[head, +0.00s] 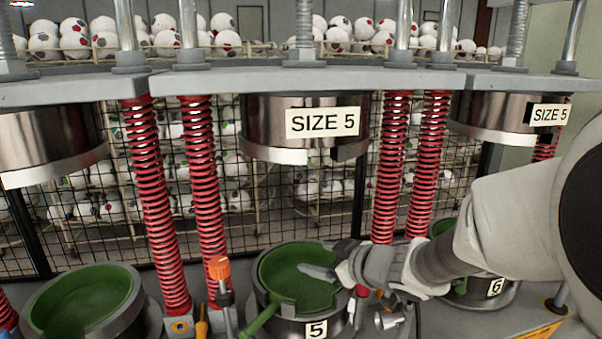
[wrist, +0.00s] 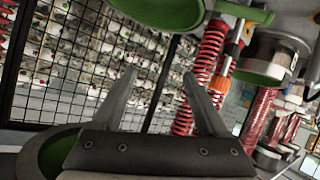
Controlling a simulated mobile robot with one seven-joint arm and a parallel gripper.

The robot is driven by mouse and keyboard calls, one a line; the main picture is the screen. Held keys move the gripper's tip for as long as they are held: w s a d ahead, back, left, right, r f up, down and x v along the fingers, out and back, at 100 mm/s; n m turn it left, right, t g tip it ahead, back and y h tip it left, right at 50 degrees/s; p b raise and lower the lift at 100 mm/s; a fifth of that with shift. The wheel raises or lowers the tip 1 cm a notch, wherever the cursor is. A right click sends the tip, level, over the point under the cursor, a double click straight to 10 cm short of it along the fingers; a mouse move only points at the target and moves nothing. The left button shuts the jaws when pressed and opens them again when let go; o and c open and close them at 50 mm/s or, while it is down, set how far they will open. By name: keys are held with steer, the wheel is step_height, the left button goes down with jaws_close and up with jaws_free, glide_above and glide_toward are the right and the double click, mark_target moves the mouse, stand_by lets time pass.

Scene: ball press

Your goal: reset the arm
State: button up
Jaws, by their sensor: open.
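My gripper (head: 325,262) is at the end of my arm, which reaches in from the right in the head view. It is over the right part of the green-lined round mould labelled 5 (head: 296,278), below the middle press head marked SIZE 5 (head: 270,108). In the wrist view my gripper (wrist: 160,98) shows two grey fingers spread apart with nothing between them. The wrist picture is strongly tilted. I cannot tell whether the fingertips touch the mould.
Red springs (head: 150,190) stand on both sides of the mould. An orange-capped post (head: 220,275) stands at its left. Another green mould (head: 82,302) is at left, and one labelled 6 (head: 492,287) is behind my arm. Wire mesh (head: 265,200) closes the back, with balls behind.

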steer(key=s+d+r+m+h, duration=0.3)
steer(key=d+m+h, duration=0.1)
steer(key=d, duration=0.2)
steer(key=s+d+r+m+h, duration=0.3)
steer(key=s+d+h, duration=0.15)
steer(key=d, duration=0.25)
steer(key=s+a+f+m+g, duration=0.1)
steer(key=s+g, duration=0.1)
steer(key=s, duration=0.6)
steer(key=s+a+f+m+g+y, duration=0.1)
steer(key=s+a+m+g, duration=0.1)
steer(key=s, duration=0.7)
steer(key=shift+s+f+g, duration=0.3)
steer(key=shift+g, duration=0.1)
steer(key=shift+d, duration=0.15)
